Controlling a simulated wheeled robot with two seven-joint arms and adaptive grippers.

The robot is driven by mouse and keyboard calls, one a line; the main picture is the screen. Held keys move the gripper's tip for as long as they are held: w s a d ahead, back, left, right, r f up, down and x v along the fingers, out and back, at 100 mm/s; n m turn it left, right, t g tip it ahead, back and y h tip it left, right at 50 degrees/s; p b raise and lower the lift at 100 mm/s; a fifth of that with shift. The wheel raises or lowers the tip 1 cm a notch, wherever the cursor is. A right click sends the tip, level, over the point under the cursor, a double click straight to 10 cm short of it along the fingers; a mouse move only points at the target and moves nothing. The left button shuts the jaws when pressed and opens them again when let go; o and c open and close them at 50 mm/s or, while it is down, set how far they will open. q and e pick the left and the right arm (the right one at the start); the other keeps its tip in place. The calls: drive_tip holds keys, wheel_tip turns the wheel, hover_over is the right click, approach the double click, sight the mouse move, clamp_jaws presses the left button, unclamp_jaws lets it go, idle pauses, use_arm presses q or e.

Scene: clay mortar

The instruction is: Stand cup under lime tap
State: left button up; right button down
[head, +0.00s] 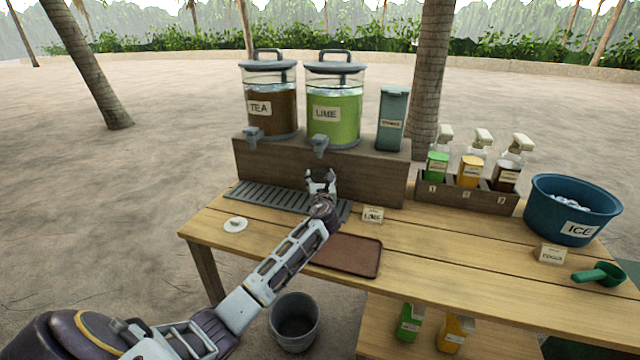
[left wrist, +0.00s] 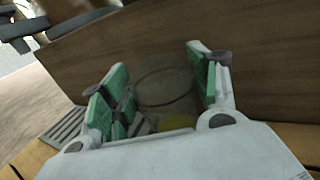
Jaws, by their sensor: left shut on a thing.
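The lime dispenser (head: 335,108) holds green liquid and stands on a wooden riser, with its grey tap (head: 320,146) at the front. My left gripper (head: 321,181) is below the lime tap, in front of the riser and over the right part of the slatted drip tray (head: 270,197). In the left wrist view my left gripper (left wrist: 158,85) has its green pads on either side of a clear cup (left wrist: 165,92), shut on it. Something yellow-green shows low by the cup. The cup's base is hidden, so I cannot tell whether it touches the tray. My right gripper is out of view.
The tea dispenser (head: 271,108) stands left of the lime one. A LIME card (head: 373,215), a brown tray (head: 350,256) and a white disc (head: 235,224) lie on the table. Bottles in a wooden rack (head: 465,195) and a blue ice tub (head: 572,210) are at right.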

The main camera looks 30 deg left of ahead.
use_arm(q)
drive_tip(key=shift+f, duration=0.4)
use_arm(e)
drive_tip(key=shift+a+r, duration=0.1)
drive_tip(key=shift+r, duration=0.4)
use_arm(q)
drive_tip(key=shift+f, duration=0.1)
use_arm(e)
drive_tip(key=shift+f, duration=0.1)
use_arm(q)
drive_tip(key=o, duration=1.2)
drive_tip(key=shift+o, duration=0.2)
drive_tip(key=shift+s, duration=0.1)
drive_tip(key=p+v, duration=0.2)
drive_tip(key=v, duration=1)
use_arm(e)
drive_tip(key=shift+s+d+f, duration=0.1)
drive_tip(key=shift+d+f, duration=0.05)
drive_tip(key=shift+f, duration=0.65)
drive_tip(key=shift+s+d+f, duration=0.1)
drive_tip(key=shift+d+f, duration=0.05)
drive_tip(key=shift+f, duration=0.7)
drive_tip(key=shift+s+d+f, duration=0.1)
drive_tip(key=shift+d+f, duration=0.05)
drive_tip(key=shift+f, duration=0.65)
